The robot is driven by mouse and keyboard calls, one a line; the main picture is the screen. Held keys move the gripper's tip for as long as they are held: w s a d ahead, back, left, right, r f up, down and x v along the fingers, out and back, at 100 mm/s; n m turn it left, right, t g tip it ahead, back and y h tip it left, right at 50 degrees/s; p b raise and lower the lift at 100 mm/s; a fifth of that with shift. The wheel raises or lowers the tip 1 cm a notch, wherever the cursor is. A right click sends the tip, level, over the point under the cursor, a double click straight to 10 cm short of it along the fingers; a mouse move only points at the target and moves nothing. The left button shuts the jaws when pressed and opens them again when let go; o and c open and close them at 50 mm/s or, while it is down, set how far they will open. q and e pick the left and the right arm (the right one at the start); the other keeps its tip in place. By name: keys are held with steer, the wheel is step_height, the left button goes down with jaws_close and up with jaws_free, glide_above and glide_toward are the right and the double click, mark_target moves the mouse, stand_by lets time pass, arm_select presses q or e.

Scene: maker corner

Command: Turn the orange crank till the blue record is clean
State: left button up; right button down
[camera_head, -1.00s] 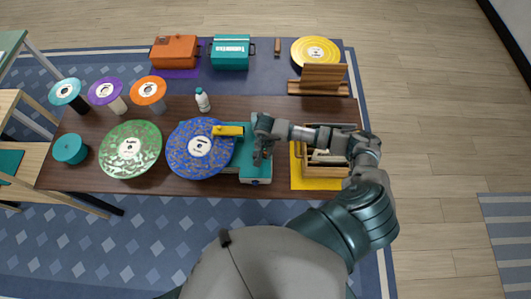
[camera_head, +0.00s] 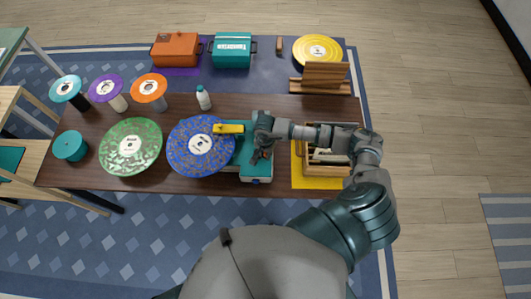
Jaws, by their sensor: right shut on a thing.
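The blue record (camera_head: 187,160) lies flat on the left part of the teal cleaning machine (camera_head: 256,172). Brownish blotches are spread over its blue surface around a white label. A yellow arm (camera_head: 229,128) reaches over the record's upper right edge. My right gripper (camera_head: 262,153) is over the right part of the machine, shut on the orange crank. The crank is almost wholly hidden by the fingers; only a small orange bit shows there. My left gripper is not in view.
A speckled green record (camera_head: 118,160) lies left of the blue one. A white bottle (camera_head: 203,98) stands behind. A wooden crate (camera_head: 325,171) on a yellow mat is under my right forearm. Several coloured discs on stands are at the back left.

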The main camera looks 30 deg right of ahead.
stand_by(0.8)
steer(key=c, duration=1.1)
jaws_free()
steer(key=shift+w, duration=0.1)
steer(key=shift+r, duration=0.15)
step_height(320, 180, up, 12)
steer(key=shift+f, duration=0.2)
steer(key=shift+o, duration=0.2)
steer(key=shift+d, duration=0.1)
